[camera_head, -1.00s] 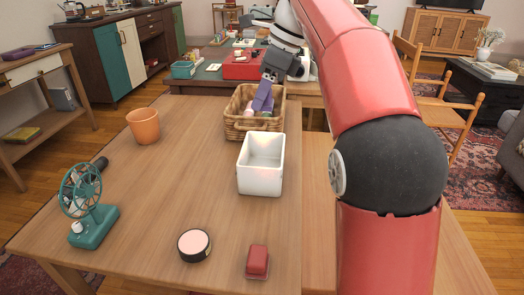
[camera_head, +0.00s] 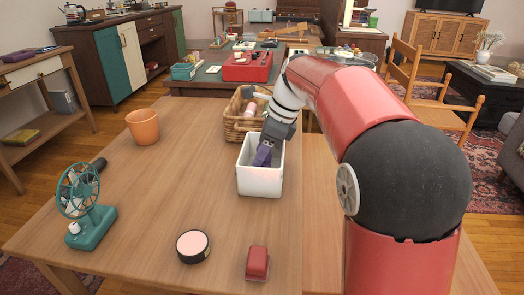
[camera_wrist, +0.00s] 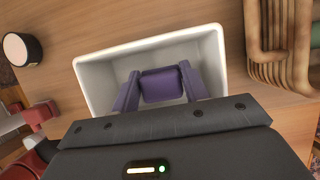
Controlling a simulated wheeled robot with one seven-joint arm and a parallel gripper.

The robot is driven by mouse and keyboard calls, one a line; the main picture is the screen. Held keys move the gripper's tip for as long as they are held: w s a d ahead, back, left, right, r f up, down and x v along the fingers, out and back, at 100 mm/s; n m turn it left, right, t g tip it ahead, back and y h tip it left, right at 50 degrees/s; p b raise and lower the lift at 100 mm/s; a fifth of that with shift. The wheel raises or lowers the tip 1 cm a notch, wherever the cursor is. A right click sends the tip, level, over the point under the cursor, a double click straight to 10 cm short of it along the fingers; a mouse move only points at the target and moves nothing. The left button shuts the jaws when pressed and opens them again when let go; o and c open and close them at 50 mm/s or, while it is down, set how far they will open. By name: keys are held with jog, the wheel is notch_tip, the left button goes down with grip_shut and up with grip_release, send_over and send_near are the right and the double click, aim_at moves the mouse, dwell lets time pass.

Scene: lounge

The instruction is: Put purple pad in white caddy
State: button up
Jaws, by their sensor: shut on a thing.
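The white caddy (camera_head: 259,180) stands upright on the wooden table, in front of the wicker basket. My gripper (camera_head: 264,155) is over the caddy's opening, pointing down. In the wrist view my gripper (camera_wrist: 161,85) has its two purple fingers shut on the purple pad (camera_wrist: 162,86), which lies between them. The pad is within the outline of the white caddy (camera_wrist: 92,75) there. How deep it hangs, and whether it touches the caddy floor, I cannot tell. In the head view the pad is hard to tell from the fingers.
A wicker basket (camera_head: 232,119) with a few items is right behind the caddy. A terracotta pot (camera_head: 143,126), a teal fan (camera_head: 88,208), a round black tin (camera_head: 193,246) and a red box (camera_head: 257,262) stand on the table. The table's middle left is clear.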

jog(key=shift+f, duration=0.55)
jog(key=o, duration=1)
jog(key=shift+c, duration=0.2)
jog(key=w+p+v, duration=0.1)
jog(key=v, duration=1.2)
jog(key=shift+s+a+r, duration=0.2)
jog(key=shift+s+a, duration=0.05)
jog(key=shift+s, duration=0.2)
